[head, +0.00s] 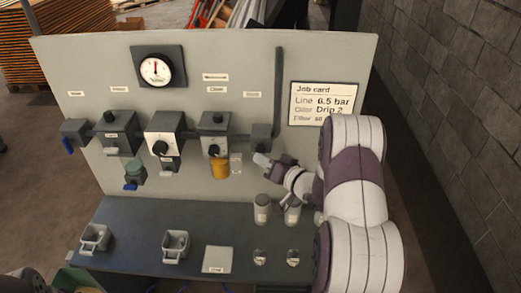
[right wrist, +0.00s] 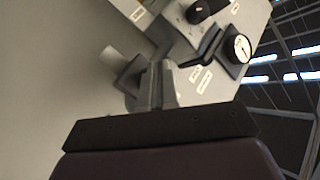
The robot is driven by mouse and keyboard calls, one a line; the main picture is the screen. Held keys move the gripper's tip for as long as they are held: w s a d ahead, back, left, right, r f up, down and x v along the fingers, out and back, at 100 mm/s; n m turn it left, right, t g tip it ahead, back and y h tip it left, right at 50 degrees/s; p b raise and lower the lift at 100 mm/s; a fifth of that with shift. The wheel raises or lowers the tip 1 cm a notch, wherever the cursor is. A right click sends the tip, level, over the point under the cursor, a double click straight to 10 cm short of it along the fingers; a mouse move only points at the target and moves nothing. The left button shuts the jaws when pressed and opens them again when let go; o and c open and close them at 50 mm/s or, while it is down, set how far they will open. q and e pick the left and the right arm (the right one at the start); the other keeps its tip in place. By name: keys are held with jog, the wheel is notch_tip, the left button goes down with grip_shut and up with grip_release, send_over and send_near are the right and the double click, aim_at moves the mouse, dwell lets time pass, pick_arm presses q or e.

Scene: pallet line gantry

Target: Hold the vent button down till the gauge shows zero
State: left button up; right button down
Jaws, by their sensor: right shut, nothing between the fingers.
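The round white gauge (head: 155,69) sits in a dark square housing at the upper left of the grey panel. Its needle points roughly up; the scale is too small to read. The gauge also shows in the right wrist view (right wrist: 239,48). Dark round caps top two units, one at left (head: 112,116) and one at centre (head: 218,117); I cannot tell which part is the vent button. My right gripper (head: 260,159) is shut and empty, in front of the panel just below the rightmost grey block (head: 262,137). Its closed fingers show in the right wrist view (right wrist: 158,85). My left gripper is out of view.
A white unit with a black knob (head: 160,147) and a yellow-orange cup (head: 219,169) are on the panel. A job card (head: 322,103) hangs at right. Grey canisters (head: 262,208), open holders (head: 175,245) and a pale square plate (head: 217,260) stand on the dark bench (head: 135,222).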

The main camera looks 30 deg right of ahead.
jog(key=shift+w, duration=0.1)
jog(key=shift+w+d, duration=0.25)
jog(key=shift+w, duration=0.05)
jog(key=shift+w+d+r, duration=0.1)
jog(key=shift+w+d, duration=0.2)
jog(key=shift+w, duration=0.15)
dwell(1.3)
dwell(3.4)
jog(key=shift+s+a, duration=0.5)
jog(key=shift+s, duration=0.3)
jog(key=s+a, duration=0.1)
jog(key=s+p, duration=0.1)
jog(key=s, duration=0.1)
jog(key=s+a, duration=0.1)
jog(key=shift+s+a, duration=0.15)
jog(key=shift+a, duration=0.15)
